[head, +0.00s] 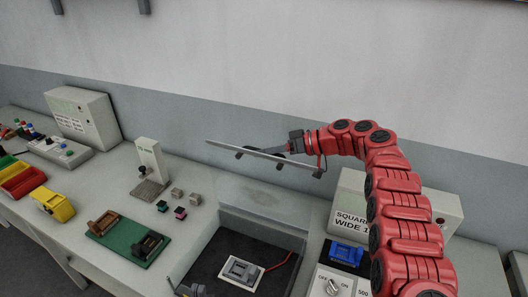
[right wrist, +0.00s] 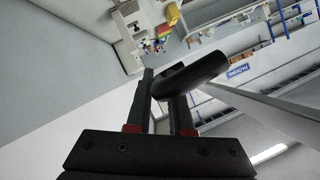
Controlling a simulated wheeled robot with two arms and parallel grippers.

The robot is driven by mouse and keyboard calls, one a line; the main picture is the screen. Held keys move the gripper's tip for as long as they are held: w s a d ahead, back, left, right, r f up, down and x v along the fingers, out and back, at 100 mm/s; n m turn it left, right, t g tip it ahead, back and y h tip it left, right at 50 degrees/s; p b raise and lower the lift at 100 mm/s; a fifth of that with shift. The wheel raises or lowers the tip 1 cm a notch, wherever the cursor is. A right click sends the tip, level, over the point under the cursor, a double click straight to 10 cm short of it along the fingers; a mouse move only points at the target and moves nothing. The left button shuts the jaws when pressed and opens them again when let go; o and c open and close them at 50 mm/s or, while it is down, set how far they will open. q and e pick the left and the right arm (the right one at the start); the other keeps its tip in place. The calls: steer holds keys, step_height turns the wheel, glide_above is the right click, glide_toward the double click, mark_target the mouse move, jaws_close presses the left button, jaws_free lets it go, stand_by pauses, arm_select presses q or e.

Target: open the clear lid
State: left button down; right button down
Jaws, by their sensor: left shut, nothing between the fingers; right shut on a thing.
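The clear lid (head: 262,192) is raised and see-through, standing up at the back of a dark recessed box (head: 215,262). Its grey top edge (head: 225,145) runs slanted across the middle of the head view. A black handle shows on that edge, and its rounded bar (right wrist: 200,73) is close up in the right wrist view. My right gripper (head: 284,150) is shut on the handle; its fingers (right wrist: 160,92) also show in the right wrist view.
Inside the box lies a grey connector piece (head: 240,270) with a red cable (head: 282,262). A green board (head: 128,238), small coloured blocks (head: 178,193) and a white stand (head: 148,160) are left. A switch panel (head: 335,283) and a grey labelled case (head: 350,205) are right.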

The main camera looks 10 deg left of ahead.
steer(key=shift+f, duration=0.25)
steer(key=c, duration=1.2)
jaws_free()
steer(key=o, duration=0.4)
steer(key=shift+w, duration=0.1)
steer(key=shift+r, duration=0.1)
